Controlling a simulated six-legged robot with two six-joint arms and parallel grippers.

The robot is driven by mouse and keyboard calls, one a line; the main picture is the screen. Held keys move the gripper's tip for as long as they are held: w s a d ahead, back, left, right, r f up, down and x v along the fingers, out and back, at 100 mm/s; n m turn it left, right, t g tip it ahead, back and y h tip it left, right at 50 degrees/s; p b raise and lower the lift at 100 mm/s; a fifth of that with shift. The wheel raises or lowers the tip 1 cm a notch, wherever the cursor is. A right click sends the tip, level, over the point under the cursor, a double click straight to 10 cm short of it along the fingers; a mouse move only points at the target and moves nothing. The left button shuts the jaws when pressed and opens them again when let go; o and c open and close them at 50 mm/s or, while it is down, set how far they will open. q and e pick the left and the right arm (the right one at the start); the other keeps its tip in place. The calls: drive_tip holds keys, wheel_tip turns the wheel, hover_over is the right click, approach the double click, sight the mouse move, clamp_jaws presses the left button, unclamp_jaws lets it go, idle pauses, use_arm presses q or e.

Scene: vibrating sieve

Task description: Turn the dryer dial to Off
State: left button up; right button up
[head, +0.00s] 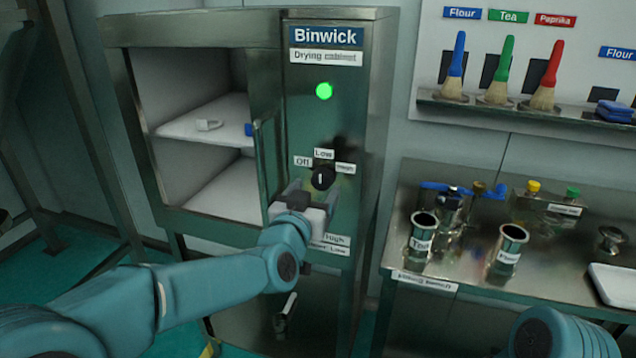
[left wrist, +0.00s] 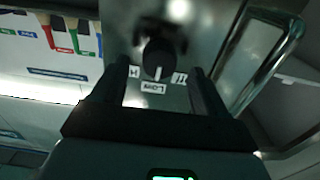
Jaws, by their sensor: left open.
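The dryer dial (head: 322,177) is a round black knob with a white pointer line on the drying cabinet's (head: 300,110) front panel. Its line points up at the Low label (head: 324,154); the Off label (head: 302,161) is at the dial's left. My left gripper (head: 312,193) is open just below and in front of the dial. In the left wrist view the dial (left wrist: 158,58) appears between the two spread fingers, with the line towards the upside-down Low label (left wrist: 153,87). I cannot tell whether a finger touches it. My right gripper is out of view.
A green lamp (head: 324,91) glows above the dial. The glass-like door (head: 268,160) with its upright handle is left of the panel, beside open shelves (head: 205,125). A steel bench (head: 460,265) with labelled cups stands at right, under a rack of brushes (head: 497,85).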

sight(322, 180)
use_arm(q)
drive_tip(key=shift+x, duration=1.2)
drive_tip(key=c, duration=1.1)
drive_tip(key=shift+o, duration=0.3)
drive_tip(key=shift+f+n+b, duration=0.2)
drive_tip(key=shift+n+b, duration=0.7)
drive_tip(key=shift+b, duration=0.15)
drive_tip(key=n+b, duration=0.2)
drive_tip(key=shift+d+n, duration=0.1)
drive_tip(key=shift+n, duration=0.2)
drive_tip(key=n+b, duration=0.2)
drive_tip(key=n, duration=0.1)
drive_tip(key=shift+b, duration=0.4)
drive_tip(key=shift+r+n+b, duration=0.2)
drive_tip(key=shift+n+b, duration=0.75)
drive_tip(key=shift+n, duration=1.25)
drive_tip(key=shift+r, duration=0.1)
